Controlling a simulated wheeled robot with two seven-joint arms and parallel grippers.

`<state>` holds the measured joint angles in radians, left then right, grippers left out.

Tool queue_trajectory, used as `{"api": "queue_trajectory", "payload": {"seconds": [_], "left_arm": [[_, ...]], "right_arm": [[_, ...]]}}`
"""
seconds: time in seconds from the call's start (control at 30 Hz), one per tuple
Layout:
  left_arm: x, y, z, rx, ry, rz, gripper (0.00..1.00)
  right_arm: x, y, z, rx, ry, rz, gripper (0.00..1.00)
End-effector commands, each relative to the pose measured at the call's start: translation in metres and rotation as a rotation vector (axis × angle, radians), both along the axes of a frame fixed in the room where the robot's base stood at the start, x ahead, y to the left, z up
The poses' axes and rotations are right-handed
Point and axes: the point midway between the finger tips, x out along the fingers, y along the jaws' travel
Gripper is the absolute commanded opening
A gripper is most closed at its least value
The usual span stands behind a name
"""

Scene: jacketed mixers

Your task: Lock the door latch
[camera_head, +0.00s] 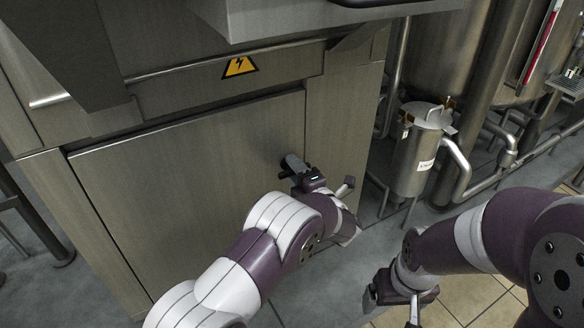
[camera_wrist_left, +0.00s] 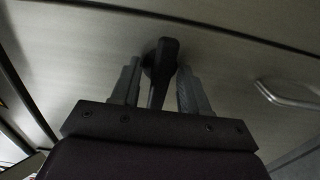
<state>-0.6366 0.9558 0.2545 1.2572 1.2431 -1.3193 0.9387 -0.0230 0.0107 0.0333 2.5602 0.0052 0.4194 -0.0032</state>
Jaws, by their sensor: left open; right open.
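The door latch (camera_wrist_left: 161,62) is a black turning handle on the grey metal door. In the left wrist view its lever points toward my palm, between the two grey fingers of my left gripper (camera_wrist_left: 160,85). The fingers are open, one on each side, with visible gaps. In the head view my left gripper (camera_head: 293,170) is at the right part of the door panel (camera_head: 190,170); its own arm and the small size make the latch hard to separate from the fingers. My right gripper (camera_head: 393,297) is open and empty, low over the floor at the right.
A metal pull handle (camera_wrist_left: 290,95) stands out right of the latch in the left wrist view. A yellow electric warning sign (camera_head: 239,67) is above the door. A steel canister (camera_head: 415,150) with pipes stands to the right. Tiled floor (camera_head: 470,290) shows beneath my right arm.

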Motion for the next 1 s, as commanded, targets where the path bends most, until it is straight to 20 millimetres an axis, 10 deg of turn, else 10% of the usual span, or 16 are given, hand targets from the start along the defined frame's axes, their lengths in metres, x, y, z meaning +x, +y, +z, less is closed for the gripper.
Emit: {"api": "queue_trajectory", "payload": {"seconds": [0.07,0.2,1.0], "left_arm": [[0.000,0.000,0.000,0.000,0.000,0.000,0.41],[0.000,0.000,0.000,0.000,0.000,0.000,0.00],[0.000,0.000,0.005,0.318,0.185,-0.002,0.00]], "right_arm": [[0.000,0.000,0.000,0.000,0.000,0.000,0.90],[0.000,0.000,0.000,0.000,0.000,0.000,0.90],[0.000,0.000,0.044,0.000,0.000,0.000,0.90]]}}
